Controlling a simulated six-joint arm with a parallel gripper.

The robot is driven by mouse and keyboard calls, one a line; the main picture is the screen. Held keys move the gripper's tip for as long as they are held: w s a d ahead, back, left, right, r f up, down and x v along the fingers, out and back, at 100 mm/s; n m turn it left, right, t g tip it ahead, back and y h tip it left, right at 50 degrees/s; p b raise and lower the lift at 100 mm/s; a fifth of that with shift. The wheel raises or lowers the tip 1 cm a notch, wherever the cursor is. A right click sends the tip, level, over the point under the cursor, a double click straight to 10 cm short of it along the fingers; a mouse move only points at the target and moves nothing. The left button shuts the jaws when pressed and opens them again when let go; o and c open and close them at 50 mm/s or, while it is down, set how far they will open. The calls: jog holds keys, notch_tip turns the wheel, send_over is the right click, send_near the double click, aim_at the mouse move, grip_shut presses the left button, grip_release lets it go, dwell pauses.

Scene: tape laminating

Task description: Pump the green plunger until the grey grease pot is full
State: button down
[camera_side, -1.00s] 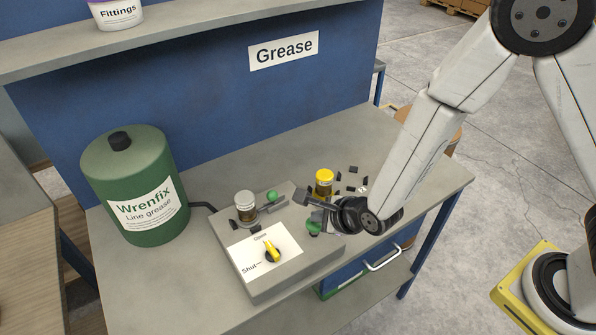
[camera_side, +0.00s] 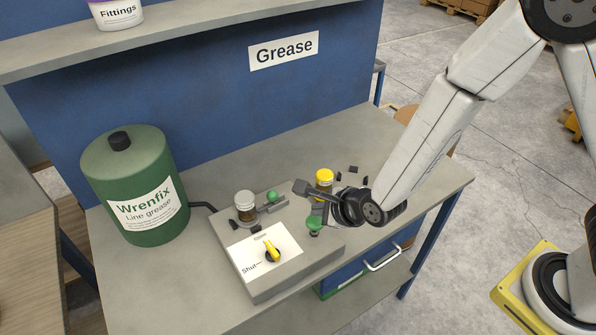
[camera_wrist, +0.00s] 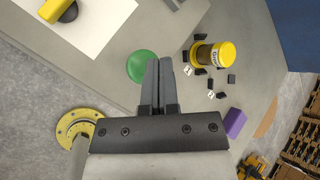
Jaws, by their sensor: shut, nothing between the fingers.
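The green plunger (camera_side: 314,223) is a round mushroom knob on the right part of the grey block. In the wrist view its green top (camera_wrist: 141,66) shows just left of my fingers. My gripper (camera_side: 300,187) is shut and empty, raised above and beside the plunger, apart from it as far as I can see. Its two fingers (camera_wrist: 159,70) lie together in the wrist view. The grey-lidded grease pot (camera_side: 245,205) stands upright at the block's back left, with brownish contents; its exact level is too small to read.
A yellow-lidded jar (camera_side: 324,180) stands behind my gripper among small dark pieces. A smaller green knob (camera_side: 272,196) is beside the grey pot. A yellow valve handle (camera_side: 271,251) is on the white label plate. A green Wrenfix drum (camera_side: 135,185) stands left.

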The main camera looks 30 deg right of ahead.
aim_at(319, 222)
jog(key=shift+r, duration=2.4)
jog(key=s+d+r+n+g+h, duration=0.1)
jog(key=s+d+n+g, duration=0.2)
jog(key=d+n, duration=0.6)
jog(key=s+d+r+n+g+h, duration=0.1)
jog(key=s+d+n, duration=0.6)
jog(key=n, duration=0.8)
jog(key=shift+s+d+r+n+g, duration=0.3)
jog(key=shift+d+r+g, duration=0.25)
jog(key=shift+d+g, duration=0.6)
jog(key=shift+w+a, duration=0.1)
jog(key=shift+a, duration=0.1)
